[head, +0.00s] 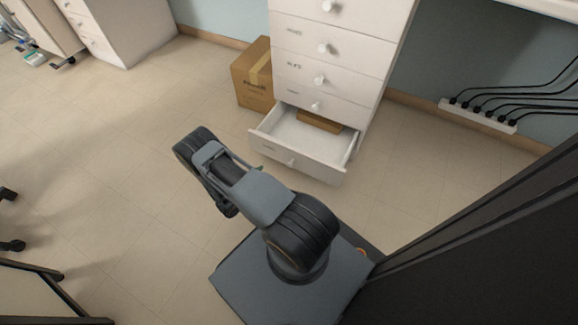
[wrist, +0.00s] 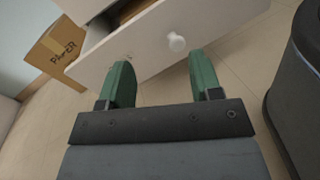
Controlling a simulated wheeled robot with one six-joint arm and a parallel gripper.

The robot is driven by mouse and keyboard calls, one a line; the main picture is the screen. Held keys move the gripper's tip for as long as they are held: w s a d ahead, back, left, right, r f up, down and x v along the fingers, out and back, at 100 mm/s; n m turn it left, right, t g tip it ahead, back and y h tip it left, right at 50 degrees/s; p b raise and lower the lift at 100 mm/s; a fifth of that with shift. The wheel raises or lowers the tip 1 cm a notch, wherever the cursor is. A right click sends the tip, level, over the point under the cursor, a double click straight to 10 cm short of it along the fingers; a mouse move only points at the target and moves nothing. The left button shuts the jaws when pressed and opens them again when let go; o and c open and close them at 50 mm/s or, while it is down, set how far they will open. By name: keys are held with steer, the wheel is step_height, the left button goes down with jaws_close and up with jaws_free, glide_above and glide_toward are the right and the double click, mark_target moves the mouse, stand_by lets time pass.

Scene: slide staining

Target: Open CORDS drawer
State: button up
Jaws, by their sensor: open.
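The bottom drawer (head: 305,168) of the white cabinet is pulled out, and a brown box (head: 318,122) lies inside at its back. Its white front (wrist: 145,45) and round knob (wrist: 176,42) show in the wrist view. Any label on that front is too small to read, so I cannot confirm it is CORDS. My gripper (wrist: 160,68) is open and empty, its two green fingers apart just short of the drawer front. The knob lies beyond the fingertips, nearer the right finger, and is not between them.
The closed drawers (head: 325,48) above have round knobs and unreadable labels. A cardboard box (head: 254,78) stands left of the cabinet. A power strip (head: 478,116) with several black cables lies by the wall at right. The tiled floor at left is largely clear.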

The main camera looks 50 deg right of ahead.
mark_target(289, 166)
steer(key=s+f+n+t, duration=0.4)
steer(key=f, duration=0.3)
steer(key=w+d+b, duration=0.1)
steer(key=d, duration=0.3)
steer(key=d+b, duration=0.1)
steer(key=d, duration=0.3)
steer(key=w+d+b, duration=0.1)
steer(key=d, duration=0.3)
steer(key=shift+w+f, duration=0.25)
steer(key=shift+w, duration=0.1)
steer(key=shift+w+d+r+b, duration=0.15)
steer(key=shift+d+b, duration=0.15)
steer(key=shift+d, duration=0.4)
steer(key=shift+c, duration=0.2)
steer(key=shift+a, duration=0.1)
jaws_close()
